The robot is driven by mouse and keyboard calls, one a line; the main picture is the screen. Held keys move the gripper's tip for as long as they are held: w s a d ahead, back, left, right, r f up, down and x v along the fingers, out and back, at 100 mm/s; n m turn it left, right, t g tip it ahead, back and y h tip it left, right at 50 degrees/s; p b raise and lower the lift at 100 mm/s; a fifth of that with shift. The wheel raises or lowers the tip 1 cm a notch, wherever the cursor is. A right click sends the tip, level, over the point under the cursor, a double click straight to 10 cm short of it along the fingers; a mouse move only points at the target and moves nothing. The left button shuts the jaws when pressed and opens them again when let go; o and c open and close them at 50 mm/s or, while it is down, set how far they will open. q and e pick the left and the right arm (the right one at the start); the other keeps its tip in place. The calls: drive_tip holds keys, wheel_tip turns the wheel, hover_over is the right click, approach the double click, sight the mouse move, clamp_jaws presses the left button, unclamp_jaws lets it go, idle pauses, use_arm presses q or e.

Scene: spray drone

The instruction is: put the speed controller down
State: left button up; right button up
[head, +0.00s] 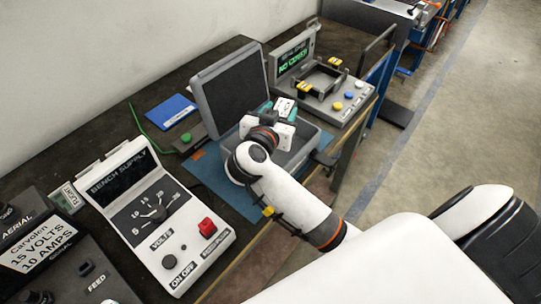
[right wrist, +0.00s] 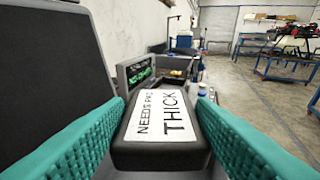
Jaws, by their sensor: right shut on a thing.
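The speed controller is a dark block with a white label reading "NEEDS PAD THICK" (right wrist: 160,122). In the right wrist view it sits between the two teal ribbed fingers of my right gripper (right wrist: 160,135), which is shut on it. In the head view my right gripper (head: 279,114) is over the open grey case (head: 306,160), and the label of the controller (head: 285,104) shows just beyond the gripper. The arm hides part of the case's inside. I cannot tell whether the controller touches anything below. My left gripper is not in view.
The grey case lid (head: 232,88) stands raised behind the gripper. A bench supply (head: 155,215) stands at the left. A test station (head: 322,80) with a green-lit screen and a dark cradle is beyond the case. A blue booklet (head: 170,110) lies near the wall.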

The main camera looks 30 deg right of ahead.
drive_tip(key=shift+w+d+r+m+g+h, duration=0.15)
drive_tip(key=shift+w+r+m+g+h, duration=0.15)
drive_tip(key=shift+w+m+g+h, duration=0.5)
drive_tip(key=shift+r+m+g+b, duration=0.4)
drive_tip(key=shift+m+g, duration=0.2)
drive_tip(key=shift+g, duration=0.2)
drive_tip(key=shift+a+r+m+g+h, duration=0.35)
drive_tip(key=shift+a+m+g+h, duration=0.15)
drive_tip(key=shift+g, duration=0.1)
drive_tip(key=shift+w+d+f, duration=0.1)
drive_tip(key=shift+f, duration=4.85)
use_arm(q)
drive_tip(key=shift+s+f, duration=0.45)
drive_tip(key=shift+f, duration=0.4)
